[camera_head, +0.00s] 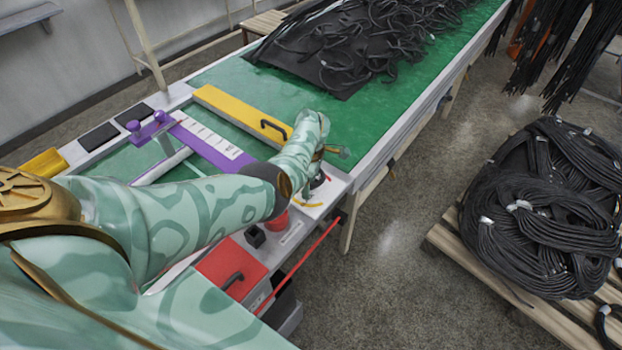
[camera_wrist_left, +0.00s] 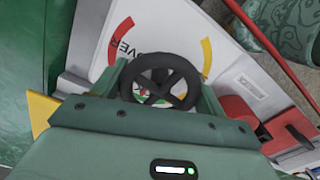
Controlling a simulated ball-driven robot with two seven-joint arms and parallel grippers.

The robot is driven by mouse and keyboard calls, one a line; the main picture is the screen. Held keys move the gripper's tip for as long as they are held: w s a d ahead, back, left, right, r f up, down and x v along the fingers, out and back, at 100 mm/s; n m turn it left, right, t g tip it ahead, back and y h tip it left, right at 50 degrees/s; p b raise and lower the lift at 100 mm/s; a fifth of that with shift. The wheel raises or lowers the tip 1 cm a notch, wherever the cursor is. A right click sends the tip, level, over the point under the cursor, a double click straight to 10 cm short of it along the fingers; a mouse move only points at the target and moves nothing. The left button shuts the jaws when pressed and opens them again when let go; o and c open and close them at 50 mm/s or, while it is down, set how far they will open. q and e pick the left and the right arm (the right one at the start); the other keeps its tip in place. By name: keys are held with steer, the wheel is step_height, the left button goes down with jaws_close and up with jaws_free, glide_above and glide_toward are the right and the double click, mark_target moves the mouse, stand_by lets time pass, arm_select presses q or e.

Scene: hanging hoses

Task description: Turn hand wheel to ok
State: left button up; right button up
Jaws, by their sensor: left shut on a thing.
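The black hand wheel (camera_wrist_left: 161,76) shows in the left wrist view, with a round rim and several spokes. My left gripper (camera_wrist_left: 166,92) is shut on it, one green finger on each side of the rim. Behind the wheel is a white dial plate (camera_wrist_left: 180,25) with a red arc marked OVER at upper left and a yellow arc at right. Other coloured marks show between the spokes; the OK mark and any pointer cannot be made out. In the head view my left forearm and wrist hide most of the wheel and dial at the table's near right corner. My right gripper is not in view.
Near the wheel are a red cup (camera_head: 278,222), a black cube (camera_head: 255,236) and a red box (camera_head: 232,268) with a black handle. A purple bar (camera_head: 212,146) and a yellow bar (camera_head: 235,112) lie on the green table. A pallet with coiled hoses (camera_head: 545,205) stands right.

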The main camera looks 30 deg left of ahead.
arm_select(q)
steer(key=o, duration=1)
steer(key=shift+r, duration=0.1)
step_height(320, 180, up, 16)
steer(key=p, duration=0.9)
